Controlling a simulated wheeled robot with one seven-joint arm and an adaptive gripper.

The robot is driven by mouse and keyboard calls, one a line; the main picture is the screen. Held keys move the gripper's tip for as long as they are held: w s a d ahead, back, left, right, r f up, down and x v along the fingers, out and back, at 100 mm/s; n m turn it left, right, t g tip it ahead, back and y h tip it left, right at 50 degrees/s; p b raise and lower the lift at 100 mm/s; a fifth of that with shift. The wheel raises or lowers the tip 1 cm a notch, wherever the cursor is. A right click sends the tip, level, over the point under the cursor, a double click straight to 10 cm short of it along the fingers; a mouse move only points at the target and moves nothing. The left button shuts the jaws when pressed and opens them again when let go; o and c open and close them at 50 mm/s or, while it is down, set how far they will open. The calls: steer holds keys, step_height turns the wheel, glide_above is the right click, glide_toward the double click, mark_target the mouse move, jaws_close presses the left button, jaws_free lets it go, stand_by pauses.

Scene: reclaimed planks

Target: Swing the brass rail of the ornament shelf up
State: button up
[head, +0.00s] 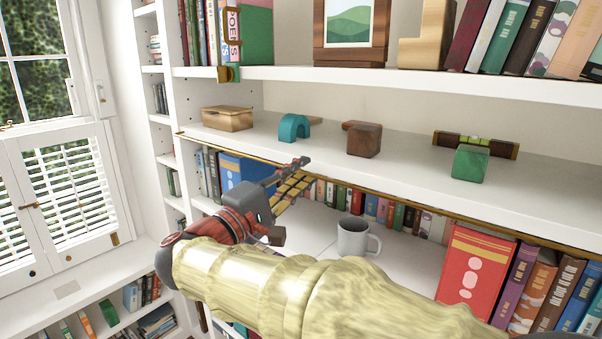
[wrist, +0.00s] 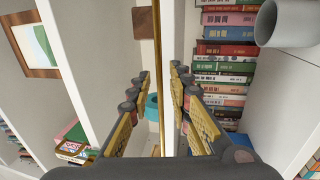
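The brass rail (head: 450,210) is a thin bar running along the front edge of the ornament shelf (head: 330,151), low at the edge. In the wrist view the rail (wrist: 158,42) runs lengthwise between the two sets of fingers. My gripper (head: 304,172) is at the shelf's front edge, left of the middle. Its fingers (wrist: 158,95) are apart, one set on each side of the rail, with gaps visible. On the shelf stand a wooden box (head: 227,118), a teal arch (head: 294,127), a brown wooden block (head: 363,139), a green cube (head: 470,163) and a spirit level (head: 507,149).
Below, a grey mug (head: 353,238) stands near my arm, with a red binder (head: 474,265) and several books to the right. A blue binder (head: 245,172) stands behind my gripper. The upper shelf (head: 420,81) holds a framed picture (head: 350,22) and books. A shuttered window is at left.

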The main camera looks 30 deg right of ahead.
steer(key=shift+w+d, duration=0.1)
steer(key=shift+d, duration=0.15)
steer(key=shift+c, duration=0.4)
steer(key=c, duration=0.4)
jaws_close()
